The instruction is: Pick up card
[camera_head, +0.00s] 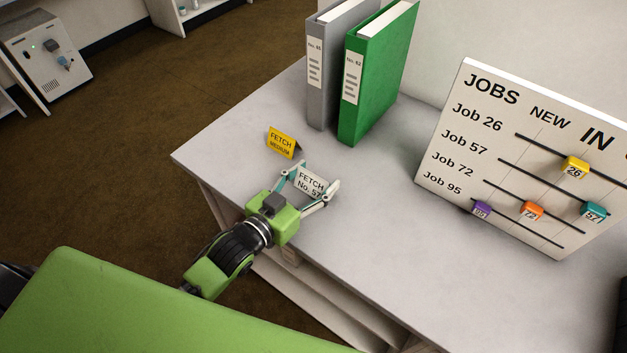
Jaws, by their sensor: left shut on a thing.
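A white card (311,182) reading "FETCH No. 57" stands near the left end of the grey table. My left gripper (310,187) reaches in from the lower left, with a finger on each side of the white card, and is shut on it. I cannot tell whether the card is clear of the tabletop. A yellow card (281,142) reading "FETCH MEDIUM" stands just behind and to the left of the white one, apart from the gripper. My right gripper is not in view.
On the table (240,150), a grey binder (322,90) and a green binder (375,80) stand upright behind the cards. A white JOBS board (470,150) with coloured sliders leans at the right. The tabletop between the cards and the board is clear.

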